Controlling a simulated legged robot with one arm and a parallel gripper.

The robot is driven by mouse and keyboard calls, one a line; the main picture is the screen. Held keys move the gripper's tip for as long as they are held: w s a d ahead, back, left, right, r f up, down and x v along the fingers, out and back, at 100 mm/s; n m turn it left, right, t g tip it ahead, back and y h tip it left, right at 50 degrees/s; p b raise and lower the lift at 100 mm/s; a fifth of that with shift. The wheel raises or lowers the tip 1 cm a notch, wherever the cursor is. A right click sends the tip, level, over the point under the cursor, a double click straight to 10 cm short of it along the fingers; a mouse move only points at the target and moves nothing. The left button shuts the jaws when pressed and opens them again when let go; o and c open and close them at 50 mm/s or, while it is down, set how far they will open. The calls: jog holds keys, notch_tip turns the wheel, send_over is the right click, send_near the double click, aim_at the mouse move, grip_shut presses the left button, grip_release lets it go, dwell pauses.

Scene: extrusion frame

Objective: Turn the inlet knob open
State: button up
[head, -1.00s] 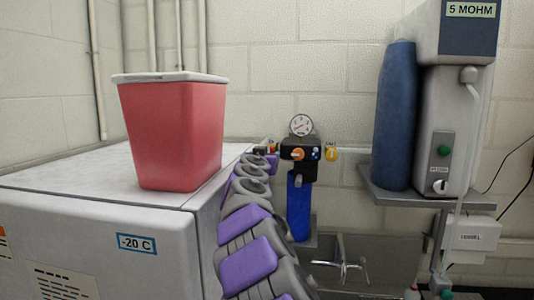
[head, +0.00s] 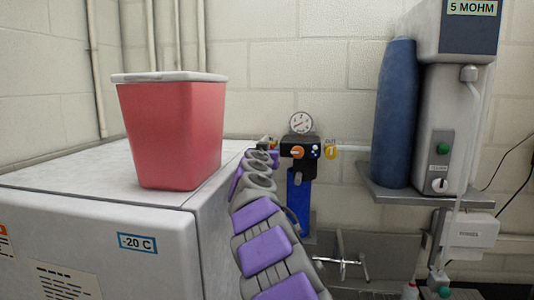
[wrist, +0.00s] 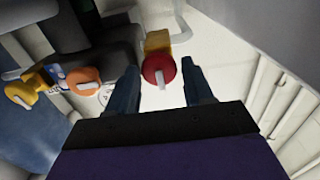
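The red round knob (wrist: 161,70) with a pale handle bar sits on a yellow body (wrist: 158,42) in the wrist view. I take it as the inlet knob. My gripper (wrist: 162,90) is open, with one dark finger on each side of the knob. A gap shows beside each finger, and I cannot tell how deep the knob is between them. In the head view my gripper (head: 268,148) is small, left of the black filter head (head: 299,150), and mostly hides the knob.
The filter head carries a gauge (head: 302,123), an orange knob (head: 291,152) and a blue housing (head: 298,200). A yellow outlet tag (head: 331,152) is to its right. A -20 C freezer (head: 90,225) with a red bin (head: 172,135) stands left of my arm. A sink tap (head: 343,262) is below.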

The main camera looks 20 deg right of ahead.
jog(key=c, duration=0.7)
jog(key=shift+n, duration=0.4)
jog(key=shift+w+a+f+n+p, duration=0.1)
jog(key=shift+n+p, duration=0.35)
jog(key=shift+n, duration=2.4)
jog(key=shift+s+f+n+p, duration=0.1)
jog(key=shift+n+p, duration=0.35)
jog(key=shift+n, duration=2.45)
jog(key=shift+w+a+f+n+p, duration=0.1)
jog(key=shift+n+p, duration=0.35)
jog(key=shift+n, duration=2.4)
jog(key=shift+d+f, duration=0.1)
